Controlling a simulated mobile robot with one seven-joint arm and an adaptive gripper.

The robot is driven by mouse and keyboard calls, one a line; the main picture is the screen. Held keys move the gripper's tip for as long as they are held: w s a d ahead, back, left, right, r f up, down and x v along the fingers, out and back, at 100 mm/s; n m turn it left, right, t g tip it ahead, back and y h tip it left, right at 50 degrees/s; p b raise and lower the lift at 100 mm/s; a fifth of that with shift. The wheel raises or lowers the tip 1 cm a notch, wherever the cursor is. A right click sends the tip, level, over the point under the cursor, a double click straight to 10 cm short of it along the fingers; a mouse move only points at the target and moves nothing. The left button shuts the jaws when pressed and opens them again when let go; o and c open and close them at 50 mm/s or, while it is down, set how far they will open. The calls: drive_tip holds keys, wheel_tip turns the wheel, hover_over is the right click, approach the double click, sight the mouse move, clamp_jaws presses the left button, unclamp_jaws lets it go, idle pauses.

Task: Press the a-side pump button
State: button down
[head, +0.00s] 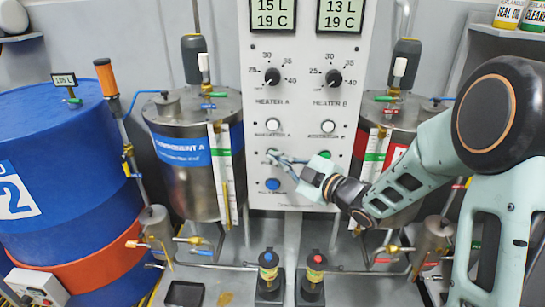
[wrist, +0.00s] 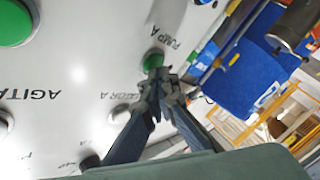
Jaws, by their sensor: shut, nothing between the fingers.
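The a-side pump button is green and round, on the white control panel (head: 305,100). In the wrist view the pump button (wrist: 153,60) shows beside the printed label "PUMP A", just past my fingertips. In the head view my fingers largely cover that spot. My gripper (head: 274,157) reaches in from the right, low on the panel's left column. In the wrist view my gripper (wrist: 157,84) has its fingertips together, with nothing held. The tips overlap the button's lower edge in that view. I cannot tell whether they touch it.
A second green button (head: 325,155) sits to the right, and a blue button (head: 272,184) sits below my fingers. Heater knobs (head: 272,76) are above. A steel tank (head: 175,190) and a blue drum (head: 60,150) stand left. Small filters (head: 268,268) stand in front.

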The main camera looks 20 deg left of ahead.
drive_tip(key=s+d+b, duration=0.1)
drive_tip(key=s+b, duration=0.1)
drive_tip(key=s, duration=0.4)
drive_tip(key=shift+d, duration=0.2)
